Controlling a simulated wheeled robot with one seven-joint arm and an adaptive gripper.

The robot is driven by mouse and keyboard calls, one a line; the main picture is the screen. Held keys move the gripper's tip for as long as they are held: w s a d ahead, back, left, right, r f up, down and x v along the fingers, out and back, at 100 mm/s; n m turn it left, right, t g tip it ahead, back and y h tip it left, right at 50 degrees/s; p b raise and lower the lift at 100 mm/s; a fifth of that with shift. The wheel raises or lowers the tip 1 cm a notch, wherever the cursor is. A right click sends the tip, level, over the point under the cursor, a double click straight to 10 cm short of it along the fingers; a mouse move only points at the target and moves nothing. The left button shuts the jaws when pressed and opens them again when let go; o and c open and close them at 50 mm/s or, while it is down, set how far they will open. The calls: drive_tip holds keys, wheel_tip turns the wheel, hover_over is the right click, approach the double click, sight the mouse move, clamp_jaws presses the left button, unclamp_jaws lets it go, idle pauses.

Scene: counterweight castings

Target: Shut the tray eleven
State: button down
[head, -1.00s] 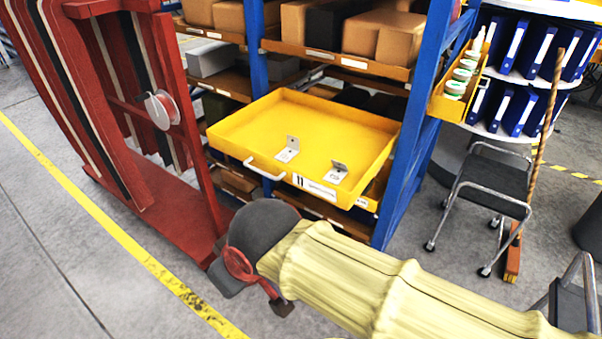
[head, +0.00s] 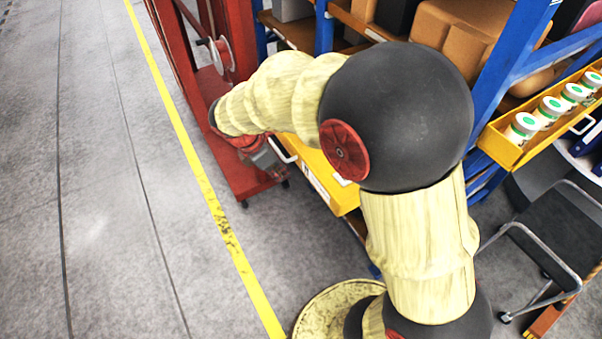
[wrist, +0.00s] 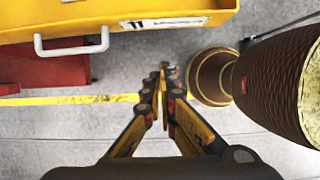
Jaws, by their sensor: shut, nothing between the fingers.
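Tray eleven is a yellow tray (head: 346,202) whose front sticks out from the blue-posted shelving in the head view. My arm hides most of it. Its white handle (head: 284,150) and part of its front label show beside my arm. In the wrist view, the tray's front (wrist: 75,21) crosses the top left, with the label "11" (wrist: 165,23) and the white handle (wrist: 71,48). My gripper (wrist: 163,72) is shut and empty, below and to the right of the handle in that view, apart from it. The tray's inside is hidden.
A red rack (head: 225,125) with a reel stands left of the tray. A yellow bin of white jars (head: 548,112) hangs at the right on the shelving. A dark step stool (head: 545,225) stands at the lower right. The grey floor with its yellow line (head: 205,185) is clear at left.

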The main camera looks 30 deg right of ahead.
drive_tip(key=d+f+b, duration=0.1)
drive_tip(key=d+f, duration=0.6)
drive_tip(key=f, duration=0.2)
drive_tip(key=shift+w+d+f+b, duration=0.15)
drive_tip(key=shift+d+b, duration=0.15)
drive_tip(key=shift+b, duration=0.1)
drive_tip(key=d+p, duration=0.4)
drive_tip(key=d, duration=0.8)
drive_tip(key=w+d+p, duration=0.1)
drive_tip(key=d+p, duration=0.4)
drive_tip(key=d, duration=0.8)
drive_tip(key=d+p, duration=0.5)
drive_tip(key=d, duration=0.7)
drive_tip(key=shift+w+d, duration=0.15)
drive_tip(key=shift+d, duration=0.25)
